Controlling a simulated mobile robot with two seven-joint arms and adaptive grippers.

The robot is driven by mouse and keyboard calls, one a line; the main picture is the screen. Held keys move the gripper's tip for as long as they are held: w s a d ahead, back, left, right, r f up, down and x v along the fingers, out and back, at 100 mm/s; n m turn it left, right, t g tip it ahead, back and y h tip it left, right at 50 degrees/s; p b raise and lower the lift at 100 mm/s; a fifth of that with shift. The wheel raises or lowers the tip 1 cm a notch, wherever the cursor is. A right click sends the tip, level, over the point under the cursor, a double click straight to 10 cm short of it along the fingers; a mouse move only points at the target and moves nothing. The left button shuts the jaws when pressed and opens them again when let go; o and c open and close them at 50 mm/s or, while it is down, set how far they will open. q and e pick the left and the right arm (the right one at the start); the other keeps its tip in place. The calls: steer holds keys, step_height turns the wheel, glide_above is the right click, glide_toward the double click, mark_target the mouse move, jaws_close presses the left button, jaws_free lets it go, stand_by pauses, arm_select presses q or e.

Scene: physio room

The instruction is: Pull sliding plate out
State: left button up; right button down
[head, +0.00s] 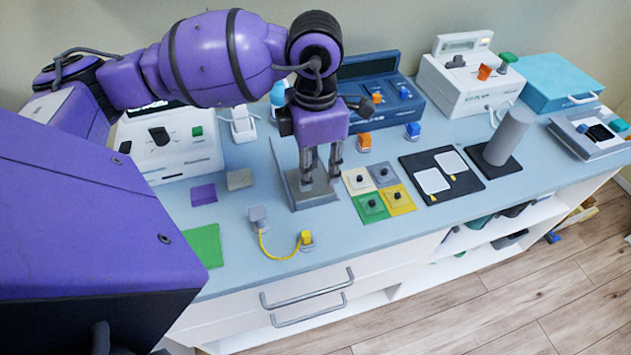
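A grey metal plate unit (316,194) stands on the blue-grey counter, with a flat base and a thin upright wall on its left side. I take it to be the sliding plate. My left gripper (321,172) points down right over it, between me and the back of the counter. Its two fingers are apart, with a gap between them, and their tips are close above the base. I cannot tell whether they touch it. No object shows clearly between the fingers. My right gripper is not in view.
To the right lie coloured square tiles (401,201) and a black board with white pads (410,161). A grey cylinder (508,135) stands beyond them. A yellow cable (276,257) lies in front. Several devices, including a dark blue one (365,70), line the back.

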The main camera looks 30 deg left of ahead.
arm_select(q)
steer(key=shift+r, duration=2.1)
steer(key=shift+f, duration=0.1)
